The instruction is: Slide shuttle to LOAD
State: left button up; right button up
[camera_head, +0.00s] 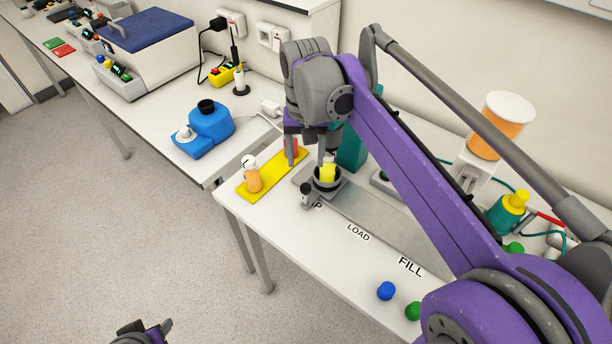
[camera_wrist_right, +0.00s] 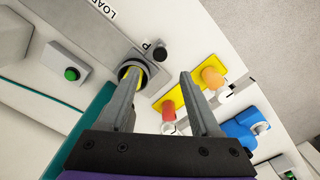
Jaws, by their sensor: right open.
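The shuttle (camera_head: 326,186) is a grey carriage with a dark round cup at the far-left end of the grey track (camera_head: 375,222). It stands by a label partly hidden to a "P", apart from the LOAD label (camera_head: 358,233). A small yellow-topped item sits in the cup. A dark knob (camera_head: 306,188) is on its front; it also shows in the wrist view (camera_wrist_right: 160,53). My right gripper (camera_head: 306,162) is open above the shuttle and yellow plate, one finger overlapping the cup in the wrist view (camera_wrist_right: 162,73); contact is unclear. My left gripper (camera_head: 146,330) barely shows at the bottom edge.
A yellow plate (camera_head: 262,182) with an orange bottle (camera_head: 253,178) and a red item (camera_wrist_right: 168,111) lies left of the shuttle. A teal block (camera_head: 352,150) stands behind. Blue (camera_head: 386,291) and green (camera_head: 413,311) buttons are at the front edge. The track by LOAD looks clear.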

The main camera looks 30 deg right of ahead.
aim_at(305, 186)
notch_tip(305, 186, down, 9)
jog(key=shift+f, duration=0.15)
jog(key=shift+c, duration=0.2)
grip_shut()
dwell(1.3)
